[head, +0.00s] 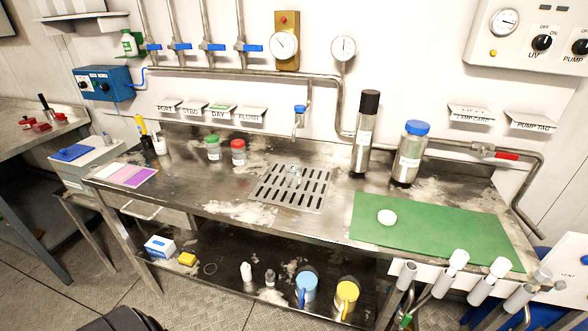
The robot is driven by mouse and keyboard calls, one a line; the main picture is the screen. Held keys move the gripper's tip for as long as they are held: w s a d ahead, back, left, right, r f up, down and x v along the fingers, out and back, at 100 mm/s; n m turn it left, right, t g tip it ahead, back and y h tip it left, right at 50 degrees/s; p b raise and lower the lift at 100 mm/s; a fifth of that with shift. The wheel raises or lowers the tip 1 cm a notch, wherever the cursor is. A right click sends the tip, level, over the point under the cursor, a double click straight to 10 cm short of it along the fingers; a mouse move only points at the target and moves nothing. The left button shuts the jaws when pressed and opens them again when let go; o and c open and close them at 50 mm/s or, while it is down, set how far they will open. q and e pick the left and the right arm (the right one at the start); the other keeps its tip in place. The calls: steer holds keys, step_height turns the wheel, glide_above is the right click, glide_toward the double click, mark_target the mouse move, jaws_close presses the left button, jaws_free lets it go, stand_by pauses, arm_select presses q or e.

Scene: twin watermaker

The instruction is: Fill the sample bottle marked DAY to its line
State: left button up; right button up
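A small bottle with a green cap (213,149) and one with a red cap (238,153) stand upright on the steel bench (330,192); their labels are too small to read. A small clear object (293,174), perhaps an uncapped bottle, is on the slotted drain grate (272,196); its mark and fill level cannot be made out. A tap with a blue top (300,110) is on the wall above the grate, its spout pointing down. A DAY tag (219,110) is on the wall among PORT, STBD and FLUSH tags. Neither gripper is in view.
A tall black-topped cylinder (365,135) and a blue-lidded jar (409,155) stand right of the grate. A green mat (440,235) holds a white round piece (387,217). Several blue-handled valves (180,46) line the wall. White capped tubes (450,272) stand at front right.

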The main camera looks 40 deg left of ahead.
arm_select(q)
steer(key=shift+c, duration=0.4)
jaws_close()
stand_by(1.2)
